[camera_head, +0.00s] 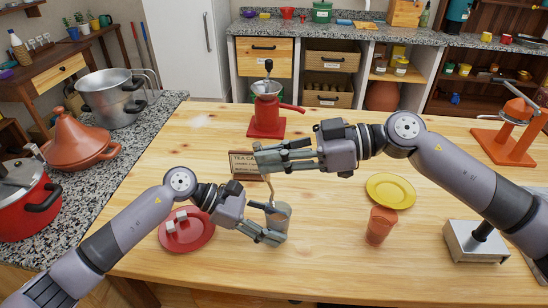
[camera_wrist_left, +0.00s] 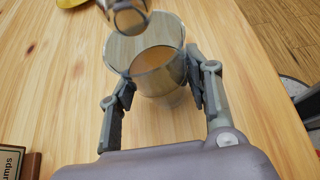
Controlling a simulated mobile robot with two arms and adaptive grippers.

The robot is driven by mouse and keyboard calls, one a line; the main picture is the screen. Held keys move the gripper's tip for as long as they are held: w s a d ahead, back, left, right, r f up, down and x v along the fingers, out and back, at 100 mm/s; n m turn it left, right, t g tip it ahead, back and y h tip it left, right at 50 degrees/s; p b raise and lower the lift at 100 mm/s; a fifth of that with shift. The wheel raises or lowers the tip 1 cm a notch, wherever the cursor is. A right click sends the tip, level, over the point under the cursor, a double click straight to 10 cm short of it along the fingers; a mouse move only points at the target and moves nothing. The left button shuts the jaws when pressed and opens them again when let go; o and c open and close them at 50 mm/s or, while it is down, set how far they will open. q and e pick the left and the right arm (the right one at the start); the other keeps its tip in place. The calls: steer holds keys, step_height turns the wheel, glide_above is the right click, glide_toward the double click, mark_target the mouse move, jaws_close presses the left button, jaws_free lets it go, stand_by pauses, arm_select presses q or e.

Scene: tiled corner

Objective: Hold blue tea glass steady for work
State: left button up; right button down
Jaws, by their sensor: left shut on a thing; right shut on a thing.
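The blue tea glass (camera_head: 281,219) stands upright on the wooden table and looks bluish grey and see-through. My left gripper (camera_head: 277,238) is shut on it, with one finger on each side of the glass (camera_wrist_left: 145,48) in the left wrist view. My right gripper (camera_head: 258,158) is above and slightly left of the glass, shut on the pale, thin handle of a spoon-like tool (camera_head: 267,189). The tool's metallic rounded end (camera_wrist_left: 127,17) shows over the glass rim in the left wrist view. Whether it touches the glass, I cannot tell.
A red plate (camera_head: 187,238) with white cubes lies left of the glass. An orange-red cup (camera_head: 380,226) and yellow plate (camera_head: 391,190) are to the right. A sign (camera_head: 243,170) stands behind my right fingers; a red grinder (camera_head: 267,112) is farther back. The table front is clear.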

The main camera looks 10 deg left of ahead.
steer(key=shift+r, duration=0.15)
arm_select(q)
steer(key=o, duration=0.9)
arm_select(e)
step_height(320, 180, up, 4)
steer(key=shift+f, duration=0.15)
arm_select(q)
steer(key=shift+o, duration=0.2)
